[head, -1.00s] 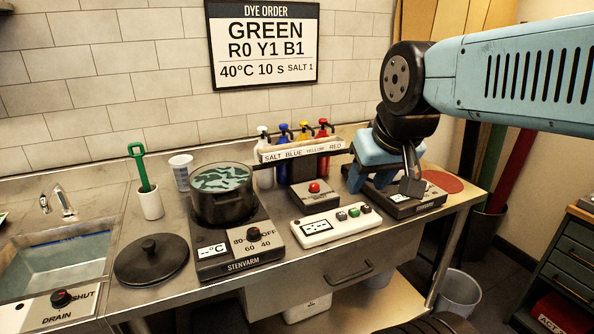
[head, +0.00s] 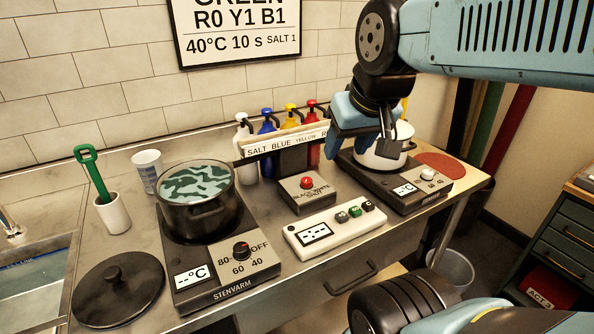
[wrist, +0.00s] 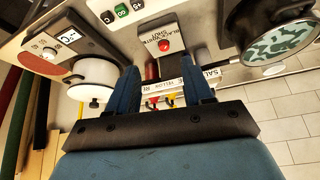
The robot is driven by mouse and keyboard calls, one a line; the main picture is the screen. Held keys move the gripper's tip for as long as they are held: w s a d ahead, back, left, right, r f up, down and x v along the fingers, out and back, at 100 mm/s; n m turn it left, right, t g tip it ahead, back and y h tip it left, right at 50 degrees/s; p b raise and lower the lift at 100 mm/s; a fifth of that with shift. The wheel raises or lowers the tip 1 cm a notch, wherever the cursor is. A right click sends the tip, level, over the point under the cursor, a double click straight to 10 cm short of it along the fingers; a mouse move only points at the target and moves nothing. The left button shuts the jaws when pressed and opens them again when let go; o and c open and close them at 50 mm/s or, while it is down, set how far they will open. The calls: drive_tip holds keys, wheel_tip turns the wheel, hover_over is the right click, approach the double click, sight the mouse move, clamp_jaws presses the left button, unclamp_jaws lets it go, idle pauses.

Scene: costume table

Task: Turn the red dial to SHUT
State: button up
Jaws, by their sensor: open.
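My gripper (head: 363,140) is open and empty, above the back right of the table, in front of the white pot (head: 393,155). In the wrist view its two blue fingers (wrist: 162,90) are spread apart, with nothing between them.
A dark pot (head: 205,217) of patterned greenish liquid stands on the left hot plate. A black lid (head: 118,292), a cup with a green-handled tool (head: 113,213) and the sink (head: 30,285) are at left. Dye bottles (head: 267,140) stand behind a labelled rack.

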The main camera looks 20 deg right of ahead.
drive_tip(key=shift+o, duration=0.5)
drive_tip(key=shift+w+r, duration=0.1)
drive_tip(key=shift+w, duration=0.2)
drive_tip(key=m+g, duration=0.6)
drive_tip(key=m, duration=1)
hover_over(306, 179)
wheel_tip(306, 179, down, 6)
wheel_tip(306, 179, down, 14)
drive_tip(key=shift+c, duration=0.2)
drive_tip(key=c, duration=0.9)
drive_tip(key=shift+a, duration=0.15)
drive_tip(key=shift+c, duration=0.5)
